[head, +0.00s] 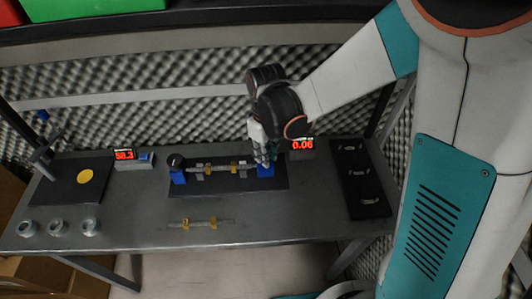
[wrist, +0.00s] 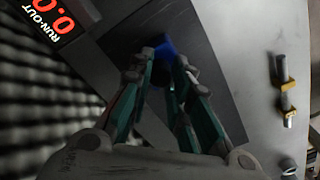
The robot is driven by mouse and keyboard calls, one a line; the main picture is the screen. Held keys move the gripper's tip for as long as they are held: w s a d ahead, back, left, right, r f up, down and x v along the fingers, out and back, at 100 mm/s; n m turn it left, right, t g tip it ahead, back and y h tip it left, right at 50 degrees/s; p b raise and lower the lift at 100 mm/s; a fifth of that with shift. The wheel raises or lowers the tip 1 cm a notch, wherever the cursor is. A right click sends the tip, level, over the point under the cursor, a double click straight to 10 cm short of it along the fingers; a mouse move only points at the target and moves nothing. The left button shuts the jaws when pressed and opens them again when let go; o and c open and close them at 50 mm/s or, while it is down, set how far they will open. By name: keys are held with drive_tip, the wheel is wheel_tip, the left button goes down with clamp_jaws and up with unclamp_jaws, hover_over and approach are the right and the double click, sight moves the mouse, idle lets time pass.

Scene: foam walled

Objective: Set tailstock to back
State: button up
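A bench fixture sits on a dark base plate (head: 225,186), with a blue headstock block (head: 178,177) and a dark knob at its left end. A shaft (head: 212,169) with yellow bands lies along it. The blue tailstock (head: 265,171) is at the right end, partly hidden by my gripper (head: 265,157). In the wrist view, blue of the tailstock (wrist: 165,47) shows between and beyond the fingertips of my gripper (wrist: 166,58). The fingers stand apart with a dark gap between them. Contact with the tailstock cannot be seen.
A second shaft (head: 200,222) lies in front of the fixture. The run-out display (head: 302,144) stands behind the tailstock, another display (head: 124,155) to the left. A dark tray (head: 358,180) is at right; several metal rings (head: 58,228) are at front left.

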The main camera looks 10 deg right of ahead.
drive_tip(key=shift+d, duration=1.55)
clamp_jaws()
drive_tip(key=o, duration=0.9)
unclamp_jaws()
drive_tip(key=shift+d, duration=0.1)
drive_tip(key=shift+r, duration=3.75)
